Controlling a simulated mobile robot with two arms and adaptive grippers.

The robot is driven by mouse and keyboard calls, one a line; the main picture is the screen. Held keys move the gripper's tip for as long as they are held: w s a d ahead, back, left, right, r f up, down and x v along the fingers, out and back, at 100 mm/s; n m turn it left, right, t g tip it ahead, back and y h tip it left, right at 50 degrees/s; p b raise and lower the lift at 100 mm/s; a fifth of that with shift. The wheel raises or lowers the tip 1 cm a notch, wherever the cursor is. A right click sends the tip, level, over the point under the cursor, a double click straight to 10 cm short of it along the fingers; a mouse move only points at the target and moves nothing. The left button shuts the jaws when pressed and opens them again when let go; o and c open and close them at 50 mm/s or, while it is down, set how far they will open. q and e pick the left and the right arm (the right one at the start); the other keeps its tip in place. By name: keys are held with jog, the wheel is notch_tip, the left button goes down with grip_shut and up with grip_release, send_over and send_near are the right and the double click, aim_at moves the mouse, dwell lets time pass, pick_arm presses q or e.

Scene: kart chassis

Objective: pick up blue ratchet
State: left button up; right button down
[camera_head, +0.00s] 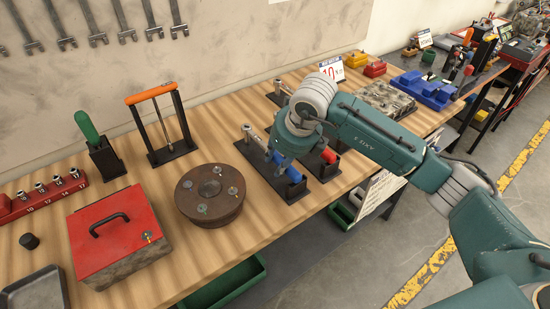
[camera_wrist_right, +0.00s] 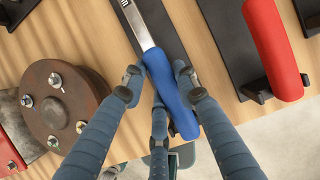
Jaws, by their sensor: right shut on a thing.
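The blue ratchet has a blue handle (camera_head: 294,174) and a metal shaft, and lies along a black holder (camera_head: 268,180) on the wooden workbench. In the right wrist view its handle (camera_wrist_right: 171,91) runs between my right gripper's fingers (camera_wrist_right: 158,75). In the head view my right gripper (camera_head: 284,163) points down at the handle and hides part of the ratchet. It is shut on the blue handle. I cannot tell any gap between the ratchet and its holder. My left gripper is not in view.
A red-handled ratchet (camera_head: 328,155) lies in the neighbouring holder, close on the right; it also shows in the wrist view (camera_wrist_right: 274,50). A round brown hub (camera_head: 211,190) with bolts stands to the left. A red box (camera_head: 105,232) is farther left. The bench's front edge is near.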

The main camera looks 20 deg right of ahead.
notch_tip(320, 180, up, 20)
jog(key=b, duration=0.3)
jog(key=shift+f, duration=0.1)
jog(key=c, duration=2)
grip_release()
grip_shut()
